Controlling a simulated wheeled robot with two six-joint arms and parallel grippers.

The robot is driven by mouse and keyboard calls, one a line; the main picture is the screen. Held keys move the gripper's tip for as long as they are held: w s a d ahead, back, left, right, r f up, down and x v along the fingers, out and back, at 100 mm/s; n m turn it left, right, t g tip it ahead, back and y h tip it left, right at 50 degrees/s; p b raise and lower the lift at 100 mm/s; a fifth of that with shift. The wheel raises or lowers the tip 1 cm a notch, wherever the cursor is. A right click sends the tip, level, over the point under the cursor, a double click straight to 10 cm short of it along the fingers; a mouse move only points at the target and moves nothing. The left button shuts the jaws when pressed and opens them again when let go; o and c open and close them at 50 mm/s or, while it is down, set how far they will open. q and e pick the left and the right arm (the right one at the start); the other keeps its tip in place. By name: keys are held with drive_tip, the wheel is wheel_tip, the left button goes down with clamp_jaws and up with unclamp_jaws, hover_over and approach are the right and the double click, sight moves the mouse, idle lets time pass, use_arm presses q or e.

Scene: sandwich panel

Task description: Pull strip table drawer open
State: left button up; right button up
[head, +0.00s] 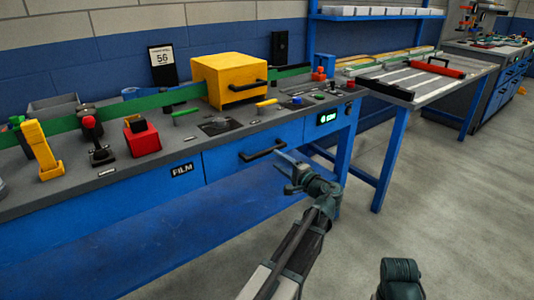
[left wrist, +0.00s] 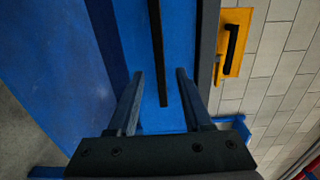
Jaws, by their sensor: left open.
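A blue drawer front (head: 231,157) with a black bar handle (head: 262,150) is set in the front of the grey-topped blue bench. The drawer looks shut, flush with the bench front. My left gripper (head: 284,170) is open in front of the bench, just right of and below the handle. In the left wrist view, the handle (left wrist: 157,50) runs lengthwise between the two open fingers (left wrist: 159,75), with the blue drawer front (left wrist: 180,40) behind it. I cannot tell whether the fingers touch the handle.
The bench top (head: 190,146) carries a yellow box (head: 229,80), a red block (head: 142,138) and a yellow lever (head: 40,150). A table with pale strips (head: 420,78) stands right. The floor (head: 430,210) before it is clear.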

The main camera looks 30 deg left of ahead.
sight(268, 153)
use_arm(q)
drive_tip(key=x, duration=0.7)
clamp_jaws()
idle(1.4)
